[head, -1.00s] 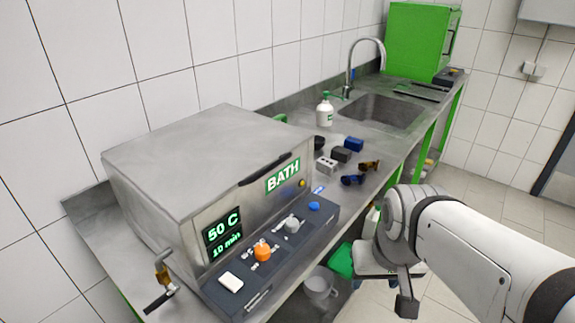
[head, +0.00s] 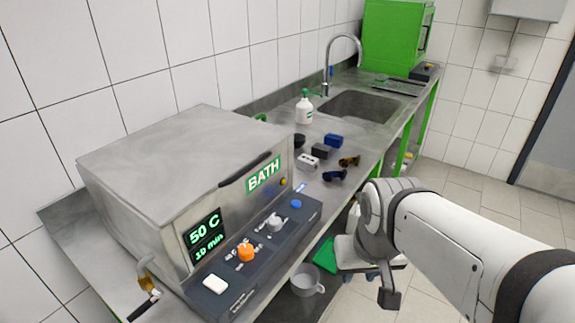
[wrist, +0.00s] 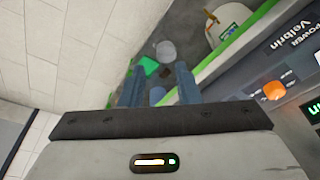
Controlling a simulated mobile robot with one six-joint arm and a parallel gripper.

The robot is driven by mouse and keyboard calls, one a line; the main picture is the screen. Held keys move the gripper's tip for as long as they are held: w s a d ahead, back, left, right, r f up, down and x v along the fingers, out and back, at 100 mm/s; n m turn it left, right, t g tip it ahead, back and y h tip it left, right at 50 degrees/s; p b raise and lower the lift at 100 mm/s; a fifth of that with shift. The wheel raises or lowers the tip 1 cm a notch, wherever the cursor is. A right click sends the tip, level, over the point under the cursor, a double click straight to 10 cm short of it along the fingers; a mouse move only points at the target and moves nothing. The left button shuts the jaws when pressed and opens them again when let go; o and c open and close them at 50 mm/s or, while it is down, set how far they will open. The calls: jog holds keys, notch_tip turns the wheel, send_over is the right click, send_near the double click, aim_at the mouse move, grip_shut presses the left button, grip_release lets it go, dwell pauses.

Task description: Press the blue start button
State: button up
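The blue button (head: 296,203) is a low round cap at the far right end of the dark control panel (head: 262,240) on the bath's front. An orange knob (head: 246,252), a grey knob (head: 275,223) and a white switch (head: 215,284) share the panel. In the wrist view the orange knob (wrist: 274,90) shows at the right; I cannot see the blue button there. My gripper (wrist: 158,86) is open and empty, its two fingers apart over the floor beside the bench. In the head view my arm is to the right of the panel, clear of the button.
The steel bath (head: 175,165) stands on the bench, its display reading 50 C and 10 min. Dark blocks and goggles (head: 335,175) lie beyond it, near a white bottle (head: 304,107) and sink (head: 360,106). A bucket (head: 306,280) is below the bench edge.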

grip_shut()
dwell(1.3)
